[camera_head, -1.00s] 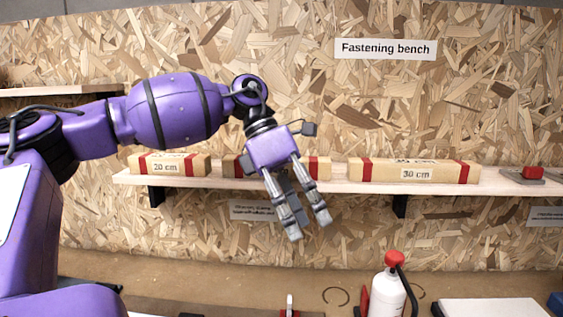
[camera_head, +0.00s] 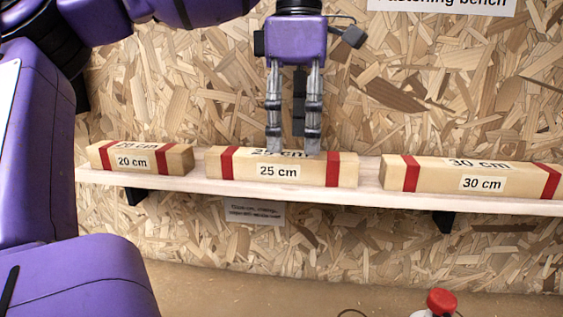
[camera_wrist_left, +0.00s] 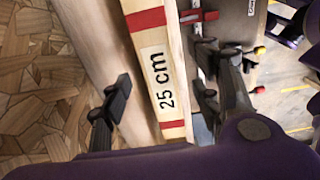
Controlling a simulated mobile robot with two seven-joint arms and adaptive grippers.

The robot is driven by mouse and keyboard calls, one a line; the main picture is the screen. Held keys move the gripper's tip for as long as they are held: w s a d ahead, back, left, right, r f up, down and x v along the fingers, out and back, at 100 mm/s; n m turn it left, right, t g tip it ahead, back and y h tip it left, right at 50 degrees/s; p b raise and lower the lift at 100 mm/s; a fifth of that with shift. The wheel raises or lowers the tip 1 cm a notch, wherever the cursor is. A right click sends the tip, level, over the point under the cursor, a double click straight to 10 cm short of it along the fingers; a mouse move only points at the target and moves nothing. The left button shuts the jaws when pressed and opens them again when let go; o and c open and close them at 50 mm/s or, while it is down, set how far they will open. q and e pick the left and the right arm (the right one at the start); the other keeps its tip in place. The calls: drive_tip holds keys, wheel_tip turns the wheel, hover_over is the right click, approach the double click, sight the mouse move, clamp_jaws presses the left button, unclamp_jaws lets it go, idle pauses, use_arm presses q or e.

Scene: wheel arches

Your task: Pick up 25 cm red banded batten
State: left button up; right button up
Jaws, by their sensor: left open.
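The 25 cm batten (camera_head: 252,171) is pale wood with a red band near each end. It lies on the wall shelf between two other battens. My left gripper (camera_head: 293,146) is above it, pointing down, with its fingertips close to the batten's top face and partly covering the top label. In the left wrist view the 25 cm batten (camera_wrist_left: 153,45) runs between the two open fingers of my left gripper (camera_wrist_left: 160,92). I cannot tell whether the fingers touch it. My right gripper is not in view.
The 20 cm batten (camera_head: 178,159) lies to the left and the 30 cm batten (camera_head: 450,177) to the right on the same shelf (camera_head: 340,195). The chipboard wall (camera_head: 420,100) stands behind. A red-capped bottle (camera_head: 440,301) shows below at the right.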

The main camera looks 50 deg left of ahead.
sight(291, 153)
use_arm(q)
drive_tip(key=f, duration=0.3)
drive_tip(key=f+p, duration=0.1)
drive_tip(key=shift+s+a+f, duration=0.2)
drive_tip(key=shift+a+f, duration=0.1)
drive_tip(key=shift+a, duration=0.1)
drive_tip(key=shift+f, duration=0.55)
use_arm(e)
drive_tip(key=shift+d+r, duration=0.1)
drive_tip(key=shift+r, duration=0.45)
use_arm(q)
drive_tip(key=c, duration=1.4)
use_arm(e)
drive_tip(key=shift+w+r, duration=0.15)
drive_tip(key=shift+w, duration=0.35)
use_arm(q)
drive_tip(key=shift+c, duration=0.2)
